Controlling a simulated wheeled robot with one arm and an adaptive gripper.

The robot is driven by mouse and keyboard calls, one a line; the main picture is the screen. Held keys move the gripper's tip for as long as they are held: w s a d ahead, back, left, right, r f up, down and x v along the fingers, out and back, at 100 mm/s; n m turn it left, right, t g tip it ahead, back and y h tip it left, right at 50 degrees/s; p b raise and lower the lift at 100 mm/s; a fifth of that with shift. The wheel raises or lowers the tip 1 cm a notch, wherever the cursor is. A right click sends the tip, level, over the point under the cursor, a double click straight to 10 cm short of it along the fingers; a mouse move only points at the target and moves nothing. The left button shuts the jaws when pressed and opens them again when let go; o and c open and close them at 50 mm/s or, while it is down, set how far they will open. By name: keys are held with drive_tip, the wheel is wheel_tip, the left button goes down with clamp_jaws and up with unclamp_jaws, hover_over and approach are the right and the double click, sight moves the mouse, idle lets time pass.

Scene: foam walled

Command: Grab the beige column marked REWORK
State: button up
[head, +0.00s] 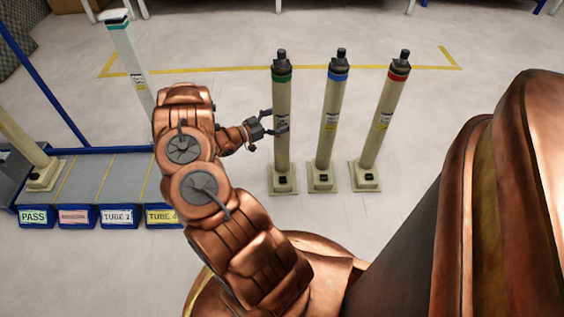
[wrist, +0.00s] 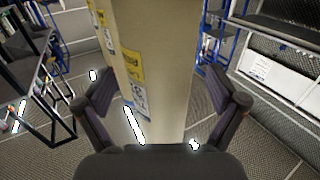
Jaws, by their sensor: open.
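Three beige columns stand upright on square bases on the floor: one with a green band (head: 282,150), one with a blue band (head: 328,125) and one with a red band (head: 386,115). Their small labels are too small to read, so I cannot tell which is marked REWORK. My gripper (head: 268,127) is open at the green-banded column, at about mid-height. In the wrist view a beige column (wrist: 165,70) with yellow and white labels on its left side stands between the two open fingers (wrist: 165,110). Finger contact is not clear.
A low rack at left has blue bins labelled PASS (head: 34,216), a reddish unreadable label (head: 75,217), TUBE 2 (head: 118,216) and TUBE 4 (head: 161,216). Yellow tape (head: 230,69) marks otherwise clear floor.

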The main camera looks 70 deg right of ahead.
drive_tip(key=shift+s+d, duration=0.35)
drive_tip(key=shift+d, duration=0.1)
clamp_jaws()
idle(0.7)
